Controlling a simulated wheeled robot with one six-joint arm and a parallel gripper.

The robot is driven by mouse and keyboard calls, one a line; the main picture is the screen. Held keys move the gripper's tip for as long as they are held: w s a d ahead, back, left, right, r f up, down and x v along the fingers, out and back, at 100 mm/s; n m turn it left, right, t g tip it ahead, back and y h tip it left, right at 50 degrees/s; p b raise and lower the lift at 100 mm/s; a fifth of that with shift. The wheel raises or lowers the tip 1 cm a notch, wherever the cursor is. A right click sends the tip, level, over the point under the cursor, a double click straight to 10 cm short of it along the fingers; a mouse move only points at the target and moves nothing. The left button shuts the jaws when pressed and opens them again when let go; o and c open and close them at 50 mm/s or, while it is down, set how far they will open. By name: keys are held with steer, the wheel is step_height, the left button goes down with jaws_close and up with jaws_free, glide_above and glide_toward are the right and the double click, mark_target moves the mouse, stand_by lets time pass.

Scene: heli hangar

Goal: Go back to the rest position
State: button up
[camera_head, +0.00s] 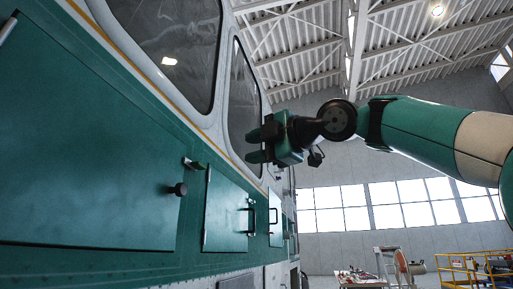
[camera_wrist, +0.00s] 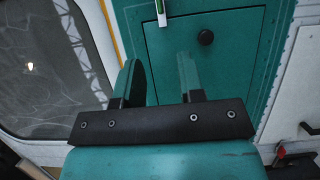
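My gripper (camera_head: 257,145) is raised in front of the helicopter's side, near the window (camera_head: 244,103), with my arm reaching in from the right. In the wrist view its two fingers (camera_wrist: 159,78) stand apart with nothing between them. Beyond them is a green panel (camera_wrist: 230,75) with a black round knob (camera_wrist: 205,37). The fingers look apart from the panel, though the exact gap is hard to tell.
The helicopter's green side fills the left, with a knob (camera_head: 180,189), a small latch (camera_head: 192,163) and a hatch (camera_head: 222,215) with a black handle (camera_head: 251,217). A cluttered table (camera_head: 360,281) and yellow railing (camera_head: 462,271) stand far back. Open air surrounds my arm.

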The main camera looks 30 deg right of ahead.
stand_by(0.4)
steer(key=a+f+m+g, duration=0.4)
steer(key=f+m, duration=0.1)
steer(key=f, duration=0.9)
steer(key=a+f+m+g, duration=0.4)
steer(key=f, duration=1)
steer(key=s+a+f+m+g+h, duration=0.3)
steer(key=s+f+m+g, duration=0.4)
steer(key=s+f, duration=1.4)
step_height(320, 180, up, 12)
steer(key=w+g+p, duration=0.1)
steer(key=p, duration=1.2)
steer(key=shift+w+d+f+g+p, duration=0.15)
steer(key=shift+w+d+g+p, duration=0.05)
steer(key=shift+d+g+p, duration=0.15)
